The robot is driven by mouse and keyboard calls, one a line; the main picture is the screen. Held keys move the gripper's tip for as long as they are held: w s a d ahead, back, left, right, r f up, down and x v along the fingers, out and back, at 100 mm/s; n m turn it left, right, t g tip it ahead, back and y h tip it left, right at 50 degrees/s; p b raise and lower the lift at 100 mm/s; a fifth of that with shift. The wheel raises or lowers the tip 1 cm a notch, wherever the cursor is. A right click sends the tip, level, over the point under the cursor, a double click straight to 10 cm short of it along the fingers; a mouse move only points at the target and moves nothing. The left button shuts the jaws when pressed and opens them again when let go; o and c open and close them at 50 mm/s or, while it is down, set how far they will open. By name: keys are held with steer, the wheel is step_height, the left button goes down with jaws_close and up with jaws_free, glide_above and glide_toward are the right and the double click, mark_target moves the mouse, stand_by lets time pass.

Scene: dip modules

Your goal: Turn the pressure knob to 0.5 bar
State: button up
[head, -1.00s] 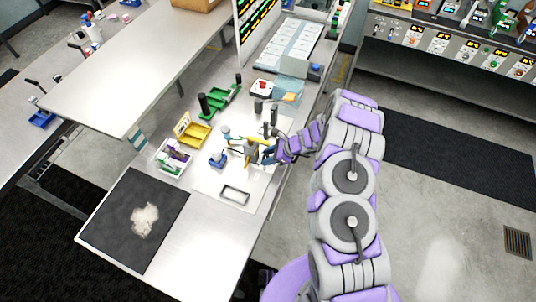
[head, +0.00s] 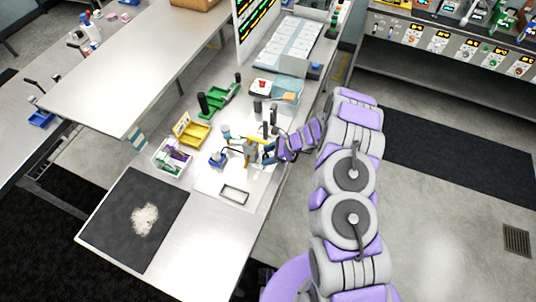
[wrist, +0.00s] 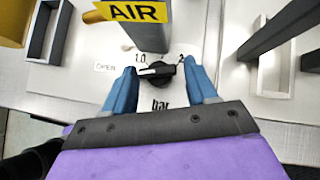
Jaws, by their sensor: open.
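The black pressure knob (wrist: 158,75) sits on a pale panel in the wrist view. A "1.0" mark shows above it, a "2" mark at its upper right, and "bar" below, partly hidden by my gripper. The knob's grip bar lies roughly sideways; I cannot tell its exact setting. My gripper (wrist: 160,68) is open, with one blue finger on each side of the knob. I cannot tell whether either finger touches it. In the head view my gripper (head: 262,153) is over the panel, and the knob is too small to make out.
A yellow "AIR" label (wrist: 135,11) on a grey post stands just beyond the knob. An "OPEN" label (wrist: 106,67) is to the left. A dark bar crosses a pale tray (wrist: 265,75) at the right. A yellow bin (head: 194,133) and a dark mat (head: 115,215) lie on the bench.

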steer(key=v, duration=1.7)
steer(key=shift+w, duration=0.1)
steer(key=s+a+r+n+g+h+b, duration=0.1)
steer(key=s+a+r+n+b, duration=0.25)
steer(key=s+r+n, duration=0.35)
steer(key=s+a+r+n+g+h+b, duration=0.2)
steer(key=s+r+n+b, duration=0.15)
steer(key=s, duration=0.45)
steer(key=s+d+n+h+b, duration=0.3)
steer(key=s+d+n+b, duration=0.1)
steer(key=s, duration=0.8)
steer(key=s+d+n+h+b, duration=0.3)
steer(key=s+d+n+b, duration=0.1)
steer(key=s, duration=0.8)
steer(key=shift+d+t+b, duration=0.3)
steer(key=shift+d+b, duration=0.2)
steer(key=shift+d, duration=0.3)
